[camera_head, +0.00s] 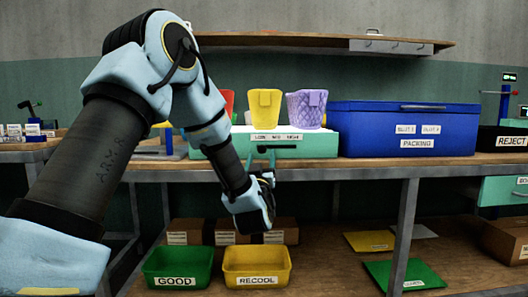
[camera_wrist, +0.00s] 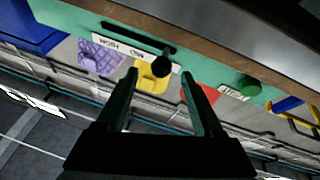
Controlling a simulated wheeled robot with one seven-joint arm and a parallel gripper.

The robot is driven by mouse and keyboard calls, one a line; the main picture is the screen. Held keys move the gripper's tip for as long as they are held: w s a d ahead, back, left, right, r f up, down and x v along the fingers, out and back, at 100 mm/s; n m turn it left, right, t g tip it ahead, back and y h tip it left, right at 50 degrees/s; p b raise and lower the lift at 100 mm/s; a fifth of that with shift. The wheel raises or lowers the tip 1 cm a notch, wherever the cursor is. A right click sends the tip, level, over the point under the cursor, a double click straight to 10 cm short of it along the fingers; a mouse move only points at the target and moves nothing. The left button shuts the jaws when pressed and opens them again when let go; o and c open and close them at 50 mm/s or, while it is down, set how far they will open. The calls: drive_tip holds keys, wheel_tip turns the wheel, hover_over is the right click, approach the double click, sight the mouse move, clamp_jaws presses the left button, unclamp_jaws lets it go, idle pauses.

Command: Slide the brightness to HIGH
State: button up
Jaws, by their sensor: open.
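The brightness slider is on the front of a teal box (camera_head: 213,147) on the bench. Its label (camera_head: 277,137) reads LOW, MID, HIGH from left to right in the head view. In the wrist view, which is turned over, HIGH is at the left. The black slider knob (camera_wrist: 161,66) sits near the right end of the dark slot (camera_wrist: 130,34), the end away from HIGH. My gripper (camera_wrist: 158,75) is open, with one fingertip on each side of the knob in this view. Contact cannot be told. In the head view my gripper (camera_head: 261,161) is before the box front.
Yellow (camera_head: 265,106) and purple (camera_head: 306,108) cups stand on the box, with a red one partly hidden. A blue PACKING box (camera_head: 404,128) stands to the right. GOOD (camera_head: 178,266) and RECOOL (camera_head: 257,266) bins are below.

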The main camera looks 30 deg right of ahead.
sight(262, 152)
drive_tip(key=x, duration=0.5)
drive_tip(key=shift+w, duration=0.1)
clamp_jaws()
idle(0.5)
idle(0.8)
